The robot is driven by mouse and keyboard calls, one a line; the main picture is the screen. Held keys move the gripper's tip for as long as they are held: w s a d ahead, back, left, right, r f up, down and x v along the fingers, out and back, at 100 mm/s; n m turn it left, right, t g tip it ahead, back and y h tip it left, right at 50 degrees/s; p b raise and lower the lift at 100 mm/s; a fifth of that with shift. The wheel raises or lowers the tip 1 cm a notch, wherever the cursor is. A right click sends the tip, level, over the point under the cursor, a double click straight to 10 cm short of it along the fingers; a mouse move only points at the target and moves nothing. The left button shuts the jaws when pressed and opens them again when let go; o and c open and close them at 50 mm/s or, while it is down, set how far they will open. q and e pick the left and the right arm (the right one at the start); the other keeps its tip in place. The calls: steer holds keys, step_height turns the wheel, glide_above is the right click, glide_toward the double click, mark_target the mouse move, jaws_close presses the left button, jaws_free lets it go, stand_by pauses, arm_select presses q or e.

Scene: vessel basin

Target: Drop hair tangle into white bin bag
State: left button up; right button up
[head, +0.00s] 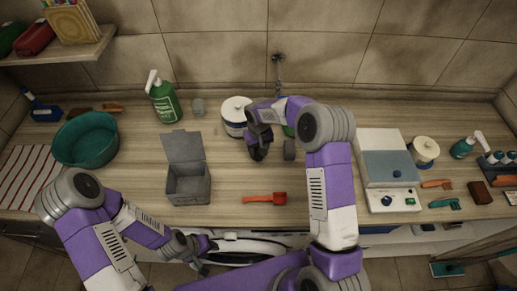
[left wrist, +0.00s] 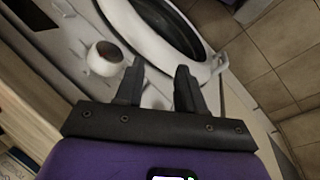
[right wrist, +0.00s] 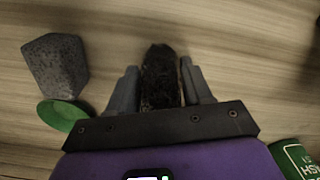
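The hair tangle (right wrist: 160,78) is a dark, rough clump between the fingers of my right gripper (right wrist: 160,90), with a finger against each side. My left gripper (head: 203,252) is low, in front of the counter edge. Its fingers are apart and empty in the left wrist view (left wrist: 158,88). A grey box (head: 188,187) with its lid raised stands on the counter, left of centre. I cannot clearly make out a white bin bag.
A white tub (head: 235,112), a grey block (right wrist: 57,65) and a green disc (right wrist: 62,114) are near my right gripper. An orange-red tool (head: 265,198) lies near the front edge. A teal basin (head: 86,140) stands left, a white device (head: 390,170) right.

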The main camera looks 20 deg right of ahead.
steer(key=shift+o, duration=0.5)
